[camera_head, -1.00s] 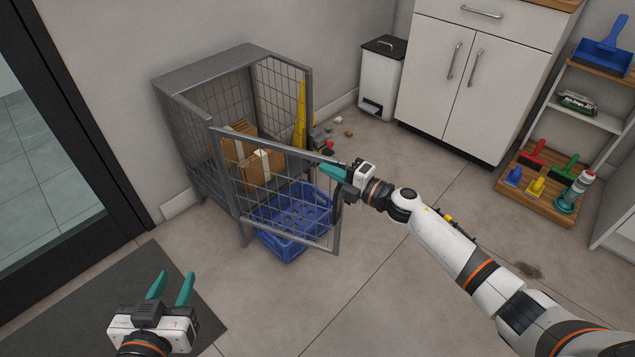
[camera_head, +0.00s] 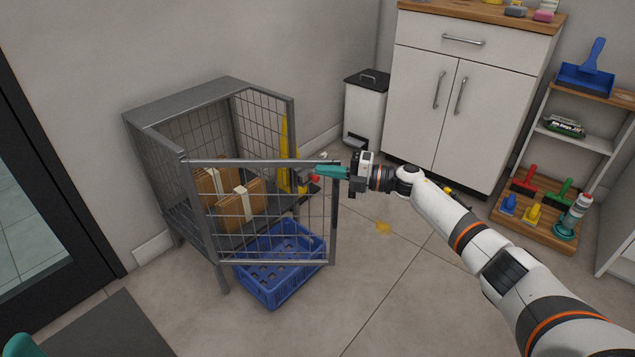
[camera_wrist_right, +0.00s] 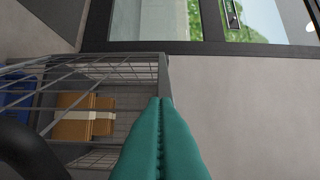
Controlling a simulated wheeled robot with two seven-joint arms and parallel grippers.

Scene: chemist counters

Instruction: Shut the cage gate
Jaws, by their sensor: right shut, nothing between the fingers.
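The cage (camera_head: 190,95) is a grey metal frame with mesh walls, standing by the wall at left. Its mesh gate (camera_head: 334,225) is hinged at the front left post and stands open, swung outward. My right gripper (camera_head: 320,172) is shut and empty, its teal fingers at the upper corner of the gate's free edge. I cannot tell whether they touch it. In the right wrist view the closed fingers (camera_wrist_right: 160,102) point at a grey upright bar. Only a teal tip of my left gripper (camera_head: 17,346) shows at the lower left corner.
A blue crate (camera_head: 280,286) lies on the floor under the gate. A white bin (camera_head: 364,115), a cabinet (camera_head: 425,80) and a shelf (camera_head: 592,140) stand beyond.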

